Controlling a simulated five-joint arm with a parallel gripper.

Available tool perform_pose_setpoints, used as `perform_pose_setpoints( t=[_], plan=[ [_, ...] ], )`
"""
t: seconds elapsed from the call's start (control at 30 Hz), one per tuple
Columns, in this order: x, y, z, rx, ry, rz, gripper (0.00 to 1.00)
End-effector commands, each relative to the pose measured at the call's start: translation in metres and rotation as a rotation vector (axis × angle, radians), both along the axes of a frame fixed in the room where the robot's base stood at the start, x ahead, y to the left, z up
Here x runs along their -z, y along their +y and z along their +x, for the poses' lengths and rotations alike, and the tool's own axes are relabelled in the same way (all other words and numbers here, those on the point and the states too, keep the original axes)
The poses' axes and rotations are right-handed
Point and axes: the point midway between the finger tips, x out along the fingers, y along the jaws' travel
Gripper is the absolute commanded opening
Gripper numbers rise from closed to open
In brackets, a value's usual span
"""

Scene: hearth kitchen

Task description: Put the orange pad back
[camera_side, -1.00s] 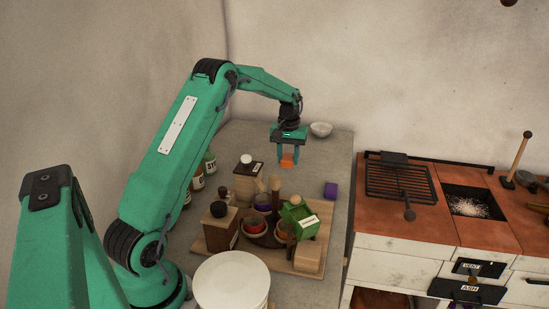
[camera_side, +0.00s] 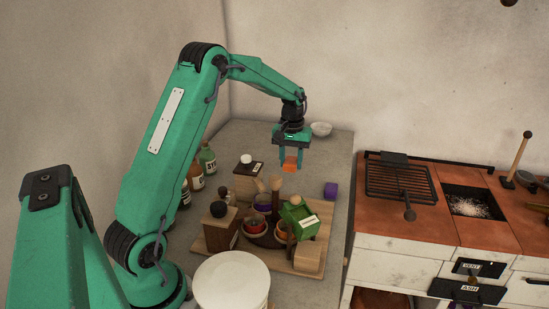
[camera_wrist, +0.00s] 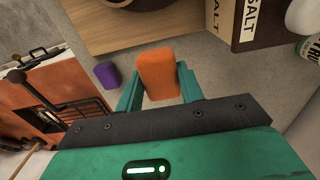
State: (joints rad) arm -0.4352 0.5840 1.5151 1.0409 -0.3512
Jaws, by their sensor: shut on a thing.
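The orange pad (camera_side: 290,159) is a small orange block between the fingers of my gripper (camera_side: 291,166), near the back of the grey counter. My gripper is shut on it. In the wrist view the pad (camera_wrist: 158,73) sits between the two green fingers. It appears to be held above the counter, but its exact height is hard to tell.
A wooden board (camera_side: 305,261) with bowls, jars and a green box (camera_side: 299,219) lies nearer the camera. A purple block (camera_side: 330,190) lies to the right on bare counter. A white bowl (camera_side: 321,129) stands behind my gripper; bottles (camera_side: 207,160) stand left.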

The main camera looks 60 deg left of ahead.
Motion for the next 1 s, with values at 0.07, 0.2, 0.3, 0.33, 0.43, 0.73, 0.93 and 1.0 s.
perform_pose_setpoints(
  t=[0.07,0.2,0.3,0.33,0.43,0.73,0.93,1.0],
  plan=[
    [0.007,0.011,-0.001,-0.003,0.001,0.000,0.16],
    [0.020,0.032,-0.003,-0.004,0.002,-0.001,0.16],
    [0.030,0.049,-0.004,-0.003,0.003,-0.001,0.16],
    [0.032,0.053,-0.004,-0.004,0.002,-0.001,0.16],
    [0.042,0.070,-0.006,-0.003,0.001,0.000,0.16],
    [0.062,0.103,-0.008,-0.001,0.001,-0.001,0.16],
    [0.064,0.106,-0.008,0.000,0.000,0.000,0.16],
    [0.065,0.106,-0.008,0.000,0.001,-0.001,0.16]
  ],
)
